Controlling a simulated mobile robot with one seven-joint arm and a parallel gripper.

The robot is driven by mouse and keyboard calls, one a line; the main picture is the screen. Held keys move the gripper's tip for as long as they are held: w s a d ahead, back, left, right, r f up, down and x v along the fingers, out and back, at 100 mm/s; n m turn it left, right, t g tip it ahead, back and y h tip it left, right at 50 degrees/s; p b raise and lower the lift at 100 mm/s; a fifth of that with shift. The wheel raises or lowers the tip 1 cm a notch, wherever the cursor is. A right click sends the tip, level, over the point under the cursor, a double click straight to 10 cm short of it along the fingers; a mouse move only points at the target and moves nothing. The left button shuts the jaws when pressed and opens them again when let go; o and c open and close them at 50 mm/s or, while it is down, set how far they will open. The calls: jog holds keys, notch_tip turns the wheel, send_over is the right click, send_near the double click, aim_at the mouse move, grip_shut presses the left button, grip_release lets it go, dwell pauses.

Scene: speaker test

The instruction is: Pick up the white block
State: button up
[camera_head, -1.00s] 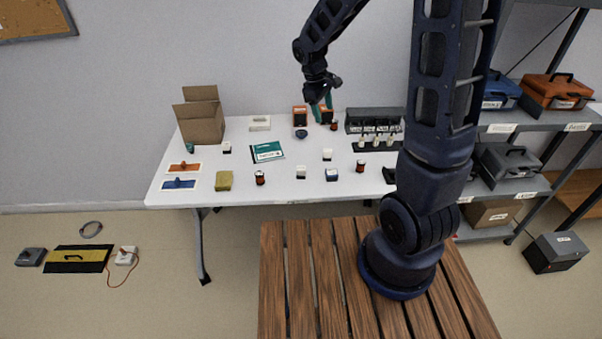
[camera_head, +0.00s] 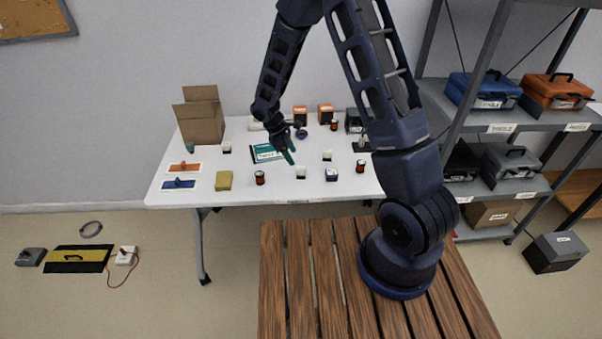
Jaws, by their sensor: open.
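Several small white-topped blocks with dark lower parts stand on the white table (camera_head: 240,131). One white block (camera_head: 300,171) is near the front middle, another white block (camera_head: 327,155) is behind it to the right, and a third white block (camera_head: 227,148) is at the left. I cannot tell which one the task means. My gripper (camera_head: 290,157), with teal fingers, is open and empty. It hangs above the table, just up and left of the front middle block in the picture, apart from it. The gap between the fingers is hard to see.
Dark red jars (camera_head: 260,177) and (camera_head: 360,166), a blue-and-white box (camera_head: 332,174) and a yellow block (camera_head: 223,181) stand near the front. A teal booklet (camera_head: 262,152) lies behind my gripper. A cardboard box (camera_head: 201,120) stands at the back left.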

aim_at(300, 167)
jog(key=shift+x, duration=4.8)
jog(key=shift+d, duration=0.15)
jog(key=shift+c, duration=0.4)
jog(key=shift+r, duration=0.1)
jog(key=c, duration=1)
